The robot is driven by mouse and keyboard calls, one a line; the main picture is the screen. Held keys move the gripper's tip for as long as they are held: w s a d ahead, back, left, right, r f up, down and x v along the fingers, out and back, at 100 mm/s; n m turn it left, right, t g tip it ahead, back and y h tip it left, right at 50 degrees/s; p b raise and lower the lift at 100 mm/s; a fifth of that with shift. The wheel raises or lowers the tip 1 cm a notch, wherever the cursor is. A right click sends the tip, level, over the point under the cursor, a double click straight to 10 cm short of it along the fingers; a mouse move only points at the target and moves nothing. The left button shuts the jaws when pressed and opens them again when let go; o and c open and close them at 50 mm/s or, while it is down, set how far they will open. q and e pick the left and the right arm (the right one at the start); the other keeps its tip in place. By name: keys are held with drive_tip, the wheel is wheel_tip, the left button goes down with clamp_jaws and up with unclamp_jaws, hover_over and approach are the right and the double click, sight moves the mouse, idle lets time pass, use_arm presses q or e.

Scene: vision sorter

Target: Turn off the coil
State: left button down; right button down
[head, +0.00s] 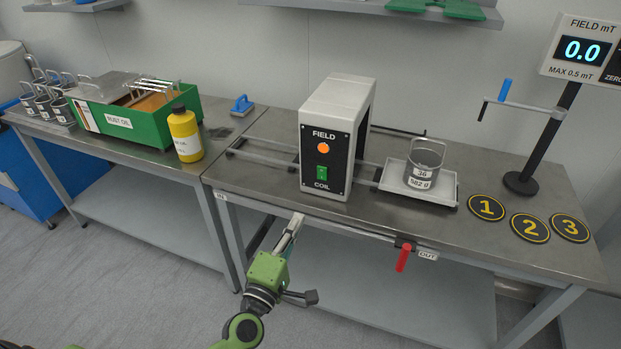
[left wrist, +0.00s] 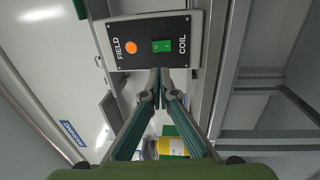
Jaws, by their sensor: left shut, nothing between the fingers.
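The coil (head: 352,99) is a pale box with a black front panel on the bench. Its panel carries the words FIELD and COIL, an orange lamp (head: 323,148) that looks lit and a green rocker switch (head: 322,174). My left gripper (head: 297,219) is at the bench's front edge, below and left of the panel, apart from the switch. In the left wrist view my left gripper (left wrist: 160,73) is shut and empty, its tips pointing at the panel near the green switch (left wrist: 161,46). My right gripper is not in view.
A tray (head: 393,180) with a metal basket (head: 424,160) sits right of the coil on rails. A red handle (head: 403,257) hangs at the front edge. A yellow bottle (head: 185,135) and green bin (head: 150,128) stand left. The field display (head: 585,50) reads 0.0.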

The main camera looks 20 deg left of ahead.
use_arm(q)
drive_tip(key=shift+r, duration=0.35)
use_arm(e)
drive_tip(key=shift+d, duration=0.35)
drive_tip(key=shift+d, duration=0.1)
use_arm(q)
drive_tip(key=p, duration=0.1)
approach(321, 171)
drive_tip(key=w, duration=0.5)
drive_tip(key=shift+w+d+r, duration=0.1)
drive_tip(key=shift+w+r, duration=0.2)
drive_tip(key=shift+w, duration=0.7)
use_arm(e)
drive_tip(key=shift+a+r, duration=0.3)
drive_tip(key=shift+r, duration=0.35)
